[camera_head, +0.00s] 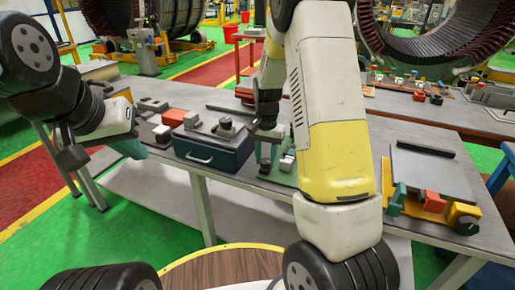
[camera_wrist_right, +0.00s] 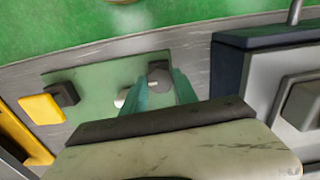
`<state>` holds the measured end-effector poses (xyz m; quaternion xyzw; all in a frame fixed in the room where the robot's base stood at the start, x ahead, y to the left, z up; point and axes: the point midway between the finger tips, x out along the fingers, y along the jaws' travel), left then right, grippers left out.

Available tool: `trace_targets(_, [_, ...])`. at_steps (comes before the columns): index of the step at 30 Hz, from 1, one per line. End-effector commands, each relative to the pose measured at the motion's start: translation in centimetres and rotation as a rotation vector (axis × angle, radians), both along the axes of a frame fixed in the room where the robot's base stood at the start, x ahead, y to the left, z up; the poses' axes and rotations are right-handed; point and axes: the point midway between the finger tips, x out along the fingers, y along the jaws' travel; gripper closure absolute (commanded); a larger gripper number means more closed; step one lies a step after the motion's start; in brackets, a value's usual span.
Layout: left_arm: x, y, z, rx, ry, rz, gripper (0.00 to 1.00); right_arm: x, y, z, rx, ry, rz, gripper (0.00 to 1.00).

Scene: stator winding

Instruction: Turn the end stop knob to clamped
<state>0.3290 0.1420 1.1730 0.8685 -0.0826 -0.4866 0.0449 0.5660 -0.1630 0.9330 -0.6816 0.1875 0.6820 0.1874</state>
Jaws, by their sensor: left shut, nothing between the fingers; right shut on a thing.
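In the head view my right gripper (camera_head: 268,154) points down at the green plate on the table, and the knob is hidden there behind fingers and arm. Its clamped or unclamped marking cannot be read. My left gripper (camera_head: 138,152) is shut and empty, left of the blue box and over the table's front edge.
A dark blue box (camera_head: 213,153) with a handle stands left of my right gripper. A red block (camera_head: 174,117) lies behind it. The grey table (camera_head: 225,192) has a narrow free front strip. A grey plate fixture (camera_head: 433,170) stands at the right.

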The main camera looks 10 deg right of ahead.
Motion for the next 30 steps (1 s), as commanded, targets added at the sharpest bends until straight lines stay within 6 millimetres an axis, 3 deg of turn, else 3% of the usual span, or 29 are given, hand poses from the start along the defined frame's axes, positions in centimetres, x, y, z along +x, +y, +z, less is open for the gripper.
trace_targets(21, [0.0,0.0,0.0,0.0,0.0,0.0,1.0,0.09,-0.02,0.08,0.001,-0.003,-0.075,1.0])
trace_targets(22, [0.0,0.0,0.0,0.0,0.0,0.0,1.0,0.09,-0.02,0.08,0.001,-0.003,-0.075,0.61])
trace_targets(24, [0.0,0.0,0.0,0.0,0.0,0.0,1.0,0.08,-0.02,0.07,0.001,-0.003,-0.075,0.47])
trace_targets(25, [0.0,0.0,0.0,0.0,0.0,0.0,1.0,0.07,-0.02,0.06,0.0,-0.002,-0.075,0.43])
trace_targets(30, [0.0,0.0,0.0,0.0,0.0,0.0,1.0,0.04,-0.01,0.03,0.0,-0.001,-0.074,0.43])
